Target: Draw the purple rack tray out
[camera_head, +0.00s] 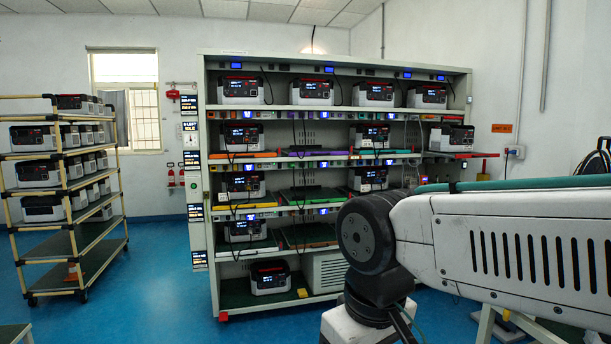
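The purple rack tray (318,153) shows as a thin purple front edge in the second tier of the rack, between an orange-edged tray (243,155) on its left and a teal-edged tray (378,152) on its right. Its edge looks about level with these two neighbours. No power unit shows standing on it; cables hang in front of that bay. My arm fills the lower right, in front of the rack's right side. My gripper is outside the picture, so its state is hidden.
The rack (203,170) holds several power units on its tiers. A red-edged tray (455,155) juts out at its right end. A wheeled cart (90,240) with more units stands at the left. Blue floor (165,290) is clear between cart and rack.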

